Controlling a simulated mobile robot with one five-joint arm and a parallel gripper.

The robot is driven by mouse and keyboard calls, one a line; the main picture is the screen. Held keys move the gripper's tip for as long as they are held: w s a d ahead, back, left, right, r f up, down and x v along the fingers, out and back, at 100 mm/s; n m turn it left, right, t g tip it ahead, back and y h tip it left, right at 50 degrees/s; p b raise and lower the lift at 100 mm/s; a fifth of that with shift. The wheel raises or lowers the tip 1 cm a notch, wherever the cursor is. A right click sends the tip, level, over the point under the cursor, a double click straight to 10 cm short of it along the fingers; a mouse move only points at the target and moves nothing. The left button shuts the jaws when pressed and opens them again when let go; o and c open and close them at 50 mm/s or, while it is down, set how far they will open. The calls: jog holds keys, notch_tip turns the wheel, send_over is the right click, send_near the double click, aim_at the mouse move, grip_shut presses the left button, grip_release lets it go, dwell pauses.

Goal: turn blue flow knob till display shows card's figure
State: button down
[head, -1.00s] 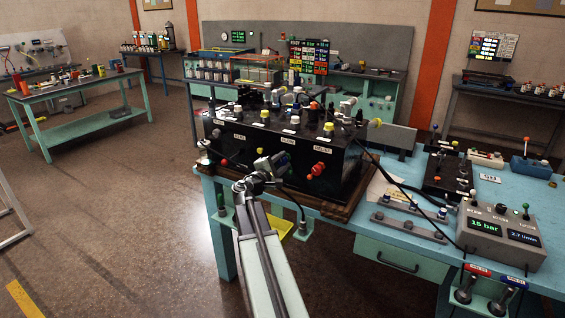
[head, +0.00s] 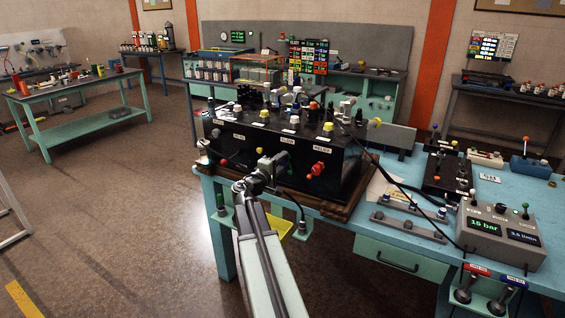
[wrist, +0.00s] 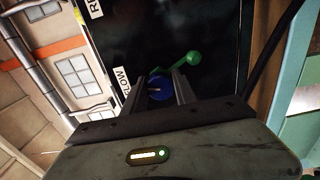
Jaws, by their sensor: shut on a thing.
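The blue flow knob (wrist: 157,90) shows in the wrist view between the two fingers of my gripper (wrist: 166,84), beside a label ending in LOW. My gripper is shut on this knob. In the head view my gripper (head: 279,160) is at the front face of the black valve block (head: 338,170), below its FLOW label, and hides the knob. The grey display box (head: 490,247) at the right has two lit screens. The left one reads 15 bar; the right screen (head: 523,236) shows a small l/min figure, seemingly 3.5. A small white card (head: 489,178) lies behind the box; its figure is too small to read.
A green ball-ended lever (wrist: 193,59) sticks out close to my fingers in the wrist view. A red knob (head: 317,169) is right of my gripper on the block. A yellow bin (head: 279,228) hangs below. Black hoses cross the blue bench (head: 340,240).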

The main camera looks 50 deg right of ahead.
jog(key=c, duration=1)
grip_release()
jog(key=v, duration=0.8)
